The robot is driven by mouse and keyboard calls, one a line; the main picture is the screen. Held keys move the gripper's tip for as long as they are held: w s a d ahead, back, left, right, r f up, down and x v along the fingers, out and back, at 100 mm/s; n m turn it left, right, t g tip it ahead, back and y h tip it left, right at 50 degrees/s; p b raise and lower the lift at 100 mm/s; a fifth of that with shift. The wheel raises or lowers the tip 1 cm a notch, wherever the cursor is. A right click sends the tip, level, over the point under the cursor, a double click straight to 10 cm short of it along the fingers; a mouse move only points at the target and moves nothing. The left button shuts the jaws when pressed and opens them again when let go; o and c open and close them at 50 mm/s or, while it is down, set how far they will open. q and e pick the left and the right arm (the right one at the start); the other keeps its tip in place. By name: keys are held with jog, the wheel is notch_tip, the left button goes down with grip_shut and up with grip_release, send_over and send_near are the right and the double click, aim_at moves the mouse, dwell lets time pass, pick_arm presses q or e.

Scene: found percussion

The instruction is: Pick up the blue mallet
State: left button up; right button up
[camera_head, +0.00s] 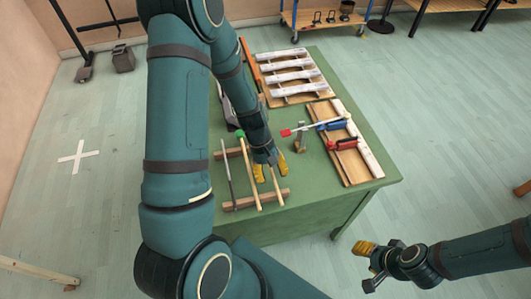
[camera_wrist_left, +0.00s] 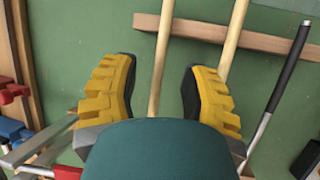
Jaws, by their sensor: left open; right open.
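My left gripper (camera_head: 270,168) is open and points down over the rack of sticks on the green table. In the left wrist view its yellow fingers (camera_wrist_left: 158,88) stand on either side of a pale wooden stick (camera_wrist_left: 161,50), with gaps to both sides. This stick (camera_head: 276,187) is the rightmost on the rack in the head view. Its head is hidden by my gripper and arm, so I cannot confirm that it is the blue mallet. Beside it lie a green-headed mallet (camera_head: 249,172) and a dark-handled stick (camera_head: 227,172). My right gripper (camera_head: 368,266) is open and empty, off the table.
The sticks rest across a wooden rail (camera_head: 240,202). To the right, a red-headed stick (camera_head: 312,126) lies near blue (camera_head: 334,125) and red (camera_head: 345,144) clamps on a wooden frame. White bars (camera_head: 290,76) lie further back. The table's (camera_head: 330,190) front right is clear.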

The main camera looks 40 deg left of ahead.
pick_arm(q)
jog(key=shift+x, duration=1.15)
grip_shut()
